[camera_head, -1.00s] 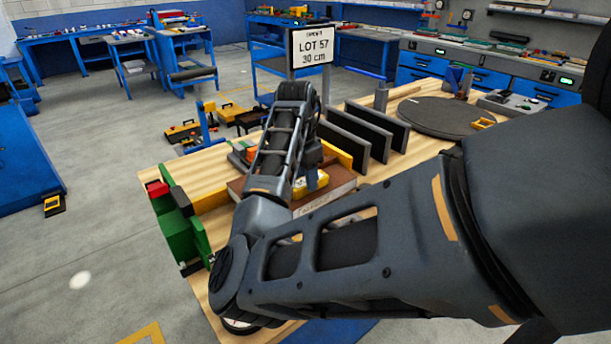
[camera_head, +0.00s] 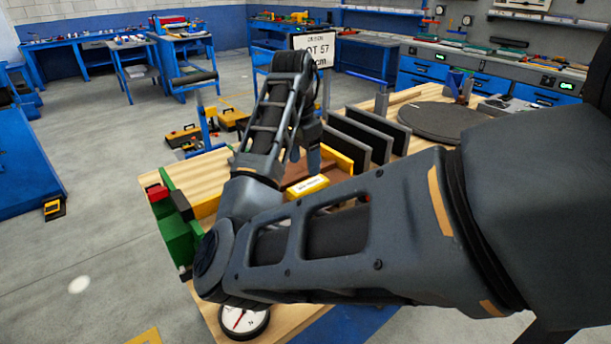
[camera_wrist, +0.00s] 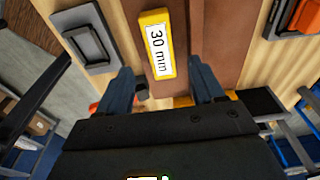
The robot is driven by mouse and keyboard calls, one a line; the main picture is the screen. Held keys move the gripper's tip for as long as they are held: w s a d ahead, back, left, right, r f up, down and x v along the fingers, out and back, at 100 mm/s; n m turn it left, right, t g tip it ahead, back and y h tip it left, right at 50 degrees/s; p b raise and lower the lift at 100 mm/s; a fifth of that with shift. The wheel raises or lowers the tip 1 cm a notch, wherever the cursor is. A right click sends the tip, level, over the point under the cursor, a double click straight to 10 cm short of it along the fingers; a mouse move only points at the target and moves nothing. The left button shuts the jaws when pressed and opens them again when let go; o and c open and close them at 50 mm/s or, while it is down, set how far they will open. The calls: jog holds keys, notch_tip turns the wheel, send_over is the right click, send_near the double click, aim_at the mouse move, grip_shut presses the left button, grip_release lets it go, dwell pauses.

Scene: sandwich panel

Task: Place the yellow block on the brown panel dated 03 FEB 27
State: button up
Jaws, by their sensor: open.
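The yellow block (camera_wrist: 157,45) has a white label reading "30 min" in the wrist view. It appears to lie on the brown panel (camera_wrist: 215,35). In the head view the yellow block (camera_head: 307,186) shows just beyond my arm, with part of the brown panel (camera_head: 330,170) around it. My gripper (camera_wrist: 159,68) is open, one finger on each side of the block's near end in the wrist view, with no contact visible. In the head view a fingertip shows above the block. The date 03 FEB 27 is not readable; my arm covers much of the panel.
Dark upright panels (camera_head: 365,135) stand right of the work area, near a dark round plate (camera_head: 440,118). A green clamp-like part (camera_head: 180,235) is at the left table edge, a dial (camera_head: 244,320) at the front. A sign (camera_head: 318,50) stands behind my arm.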

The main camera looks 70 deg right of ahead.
jog(key=shift+w+a+r, duration=0.1)
jog(key=shift+a+r, duration=0.05)
jog(key=shift+r, duration=1.25)
jog(key=shift+w+a+r, duration=0.1)
jog(key=shift+a+r, duration=0.05)
jog(key=shift+r, duration=1.2)
